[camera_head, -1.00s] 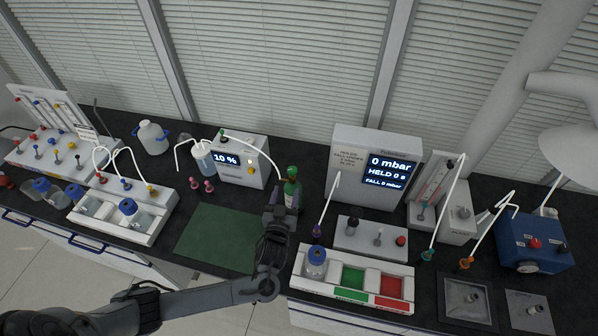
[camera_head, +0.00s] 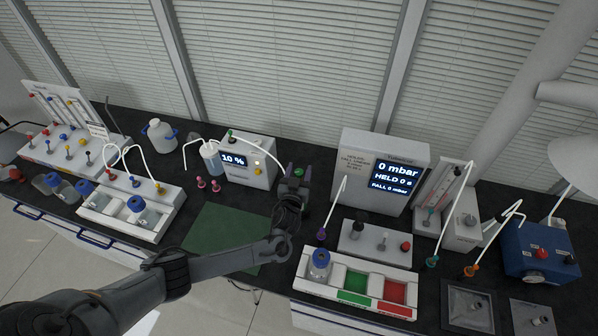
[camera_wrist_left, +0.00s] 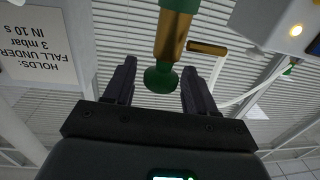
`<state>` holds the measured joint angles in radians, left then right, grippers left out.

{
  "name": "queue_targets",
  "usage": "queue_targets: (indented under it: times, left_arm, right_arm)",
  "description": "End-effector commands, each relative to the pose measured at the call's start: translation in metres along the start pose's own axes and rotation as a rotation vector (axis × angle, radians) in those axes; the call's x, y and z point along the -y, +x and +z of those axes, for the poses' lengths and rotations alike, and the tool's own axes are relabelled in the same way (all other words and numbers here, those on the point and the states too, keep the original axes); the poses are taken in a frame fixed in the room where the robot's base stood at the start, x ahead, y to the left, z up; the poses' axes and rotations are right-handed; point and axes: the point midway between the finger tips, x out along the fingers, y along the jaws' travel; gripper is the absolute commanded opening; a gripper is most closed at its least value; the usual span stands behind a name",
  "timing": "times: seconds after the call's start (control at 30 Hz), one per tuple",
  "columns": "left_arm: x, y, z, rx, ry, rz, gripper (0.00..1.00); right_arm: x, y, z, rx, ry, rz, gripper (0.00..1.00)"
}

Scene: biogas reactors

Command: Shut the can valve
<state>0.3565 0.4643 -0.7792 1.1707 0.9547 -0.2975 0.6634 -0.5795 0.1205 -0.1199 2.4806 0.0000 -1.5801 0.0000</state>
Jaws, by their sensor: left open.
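The can valve shows in the left wrist view as a round green knob (camera_wrist_left: 160,79) on a brass stem (camera_wrist_left: 172,38), with green above it at the top edge. A brass side piece (camera_wrist_left: 207,48) sticks out to its right. My left gripper (camera_wrist_left: 159,68) is open, with one dark finger on each side of the knob and a gap on both sides. In the head view the green knob (camera_head: 298,172) shows at the tip of my left gripper (camera_head: 294,184), which hides most of the can. My right gripper is not in view.
A white box reading 10 % (camera_head: 249,162) stands just left of the gripper, with a white tube arching towards the can. A pressure display (camera_head: 383,171) stands to the right. A white tray with a bottle (camera_head: 319,263) is front right. The green mat (camera_head: 222,232) is bare.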

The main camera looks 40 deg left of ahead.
Motion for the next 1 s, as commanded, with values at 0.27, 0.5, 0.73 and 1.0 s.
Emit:
queue_targets:
  times: [0.27, 0.5, 0.73, 1.0]
  left_arm:
    - [-0.0002, -0.0003, 0.0001, 0.0, 0.0, 0.0, 0.41]
    - [-0.0002, -0.0003, -0.0003, -0.001, 0.0, 0.0, 0.05]
    - [0.0004, -0.0003, -0.0008, -0.002, -0.001, 0.018, 0.05]
    - [0.0018, 0.0, -0.0012, -0.004, 0.001, 0.136, 0.05]
  right_arm:
    - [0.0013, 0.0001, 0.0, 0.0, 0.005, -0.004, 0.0]
    - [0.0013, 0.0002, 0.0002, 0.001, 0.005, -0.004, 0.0]
    - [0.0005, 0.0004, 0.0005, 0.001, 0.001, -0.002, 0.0]
    - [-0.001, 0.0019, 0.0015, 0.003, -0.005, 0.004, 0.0]
